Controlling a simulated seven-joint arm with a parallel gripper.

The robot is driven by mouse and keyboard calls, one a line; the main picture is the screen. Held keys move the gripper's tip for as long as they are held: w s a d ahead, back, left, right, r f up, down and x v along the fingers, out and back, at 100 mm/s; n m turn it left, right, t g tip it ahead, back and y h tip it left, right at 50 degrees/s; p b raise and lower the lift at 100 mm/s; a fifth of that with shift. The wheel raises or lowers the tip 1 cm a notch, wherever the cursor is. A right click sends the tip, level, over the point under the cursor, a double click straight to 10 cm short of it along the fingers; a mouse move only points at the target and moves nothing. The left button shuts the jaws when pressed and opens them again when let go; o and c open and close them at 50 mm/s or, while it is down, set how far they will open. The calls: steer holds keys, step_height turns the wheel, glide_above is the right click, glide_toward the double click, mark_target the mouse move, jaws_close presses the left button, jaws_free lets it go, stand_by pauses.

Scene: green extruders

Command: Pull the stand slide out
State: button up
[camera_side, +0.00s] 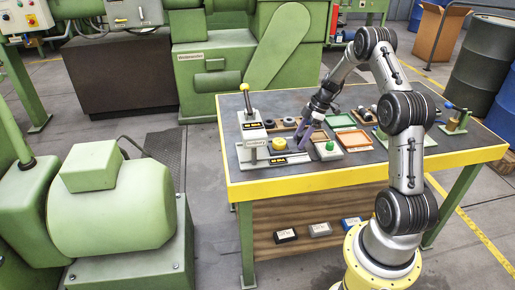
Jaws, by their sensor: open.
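A grey-white stand (252,140) is at the left end of the table. It has an upright lever topped by a yellow knob (244,87). A low base with a yellow round part (279,144) and a dark plate with yellow marks (291,159) extends to its right. The slide seems to be part of this base, but its exact outline and position are too small to tell. My gripper (305,136) points down just right of the yellow round part, with purple-grey fingers. It is open, and no object shows between the fingers. It hides part of the area behind it.
A green button (329,146) on a pale block is close to the right of my gripper. Shallow trays (354,139) and small parts lie farther right. Green machines stand behind and left.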

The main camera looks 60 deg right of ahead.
steer(key=shift+r, duration=0.15)
steer(key=shift+r, duration=4.15)
